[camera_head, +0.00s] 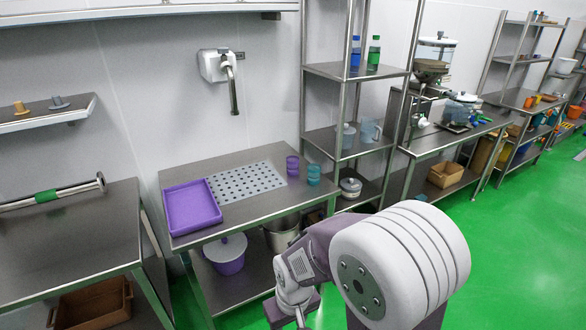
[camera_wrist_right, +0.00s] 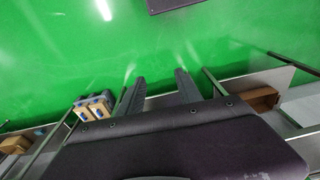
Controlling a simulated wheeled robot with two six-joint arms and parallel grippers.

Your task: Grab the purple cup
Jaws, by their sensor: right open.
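The purple cup (camera_head: 293,166) stands upright on the steel table (camera_head: 262,207) in the head view, near its right back corner. A teal cup (camera_head: 313,174) stands just to its right. My right gripper (camera_wrist_right: 160,78) shows in the right wrist view with its two dark fingers apart and nothing between them. The cup is not in that view, which looks onto the green floor. In the head view my arm is at the lower middle, in front of the table and well apart from the cup. My left gripper is not in view.
A purple tray (camera_head: 190,210) and a perforated steel plate (camera_head: 240,184) lie left of the cups. A steel shelf rack (camera_head: 343,136) with bottles and jugs stands close on the right. A faucet (camera_head: 231,82) hangs on the wall above the table. The table's front right is bare.

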